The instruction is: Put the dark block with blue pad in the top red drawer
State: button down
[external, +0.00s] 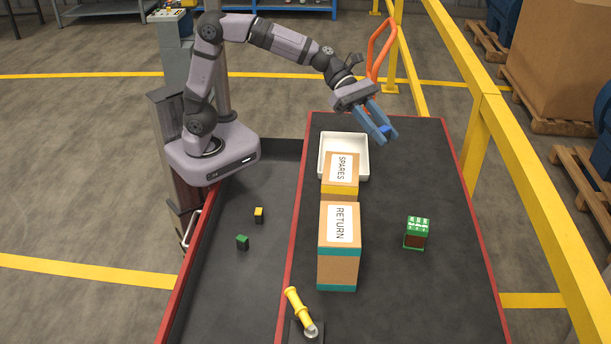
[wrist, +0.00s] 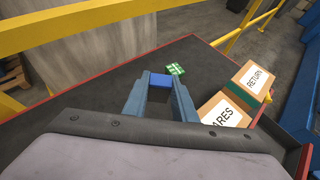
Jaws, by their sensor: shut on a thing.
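My gripper (external: 385,133) is shut on the dark block with blue pad (external: 384,129), high above the far right part of the cart top. In the wrist view the blue pad (wrist: 160,81) shows between the two blue fingers; the block's dark body is mostly hidden. The red-edged drawer (external: 225,295) stands open at the left of the cart, with a dark floor. A green-topped block (external: 242,242) and a yellow-topped block (external: 258,214) are inside it. My gripper is well to the right of the drawer.
SPARES box (external: 340,172) and RETURN box (external: 338,250) stand along the cart top (external: 450,290) beside the drawer. A white tray (external: 357,172) lies behind them. Much of the drawer floor is free.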

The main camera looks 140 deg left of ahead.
aim_at(374, 196)
notch_tip(374, 196, down, 18)
jog(key=shift+r, duration=0.1)
dwell(0.7)
jog(key=shift+b, duration=0.3)
jog(key=c, duration=1.7)
grip_release()
jog(key=shift+c, duration=0.2)
jog(key=shift+s+r, duration=0.35)
jog(key=shift+s, duration=0.1)
jog(key=p+v, duration=0.3)
jog(key=v, duration=0.8)
jog(key=shift+f, duration=0.1)
jog(key=o, duration=0.4)
